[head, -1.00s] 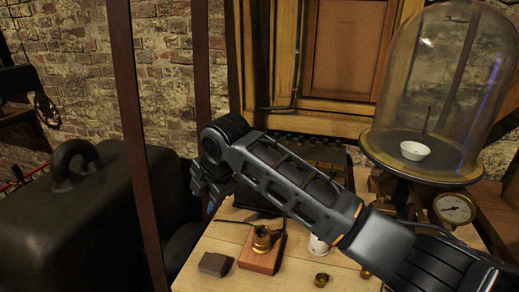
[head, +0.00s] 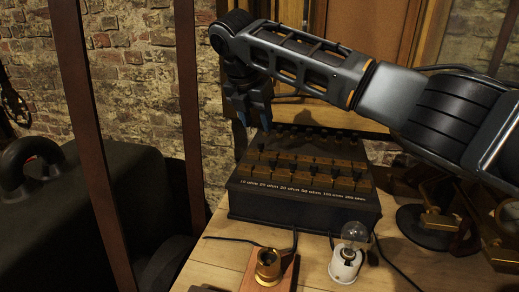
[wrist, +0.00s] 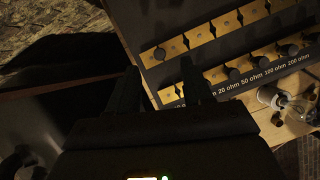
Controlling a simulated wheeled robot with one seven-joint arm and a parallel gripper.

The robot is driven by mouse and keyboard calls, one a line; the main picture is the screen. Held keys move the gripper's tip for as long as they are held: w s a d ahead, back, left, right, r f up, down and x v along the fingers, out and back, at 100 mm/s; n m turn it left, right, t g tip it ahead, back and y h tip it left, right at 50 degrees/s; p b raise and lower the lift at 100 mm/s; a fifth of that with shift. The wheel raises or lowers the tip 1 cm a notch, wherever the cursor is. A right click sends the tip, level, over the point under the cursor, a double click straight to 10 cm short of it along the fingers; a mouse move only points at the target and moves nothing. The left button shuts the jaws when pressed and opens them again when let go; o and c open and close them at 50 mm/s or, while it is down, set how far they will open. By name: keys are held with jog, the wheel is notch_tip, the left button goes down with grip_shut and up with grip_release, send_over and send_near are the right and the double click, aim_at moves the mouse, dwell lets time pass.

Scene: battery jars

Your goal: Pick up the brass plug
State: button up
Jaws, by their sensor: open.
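A black resistance box (head: 300,208) stands on the table, with rows of brass blocks (head: 310,182) and dark-topped plugs on its top. I cannot tell which one is the brass plug. My gripper (head: 256,122) points down above the back left part of the box. Its two fingers also show in the wrist view (wrist: 160,82), spread apart with nothing between them, beside the left end of the box.
A brass fitting (head: 267,262) on a wooden block (head: 256,283) and a bulb in a white holder (head: 344,268) stand in front of the box. A dark upright post (head: 97,150) rises at left. A large dark case (head: 120,210) is behind it.

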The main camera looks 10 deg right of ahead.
aim_at(261, 142)
jog(key=x, duration=0.6)
jog(key=shift+a+f, duration=0.15)
jog(key=shift+f, duration=0.2)
jog(key=shift+c, duration=0.3)
jog(key=shift+s, duration=0.1)
grip_shut()
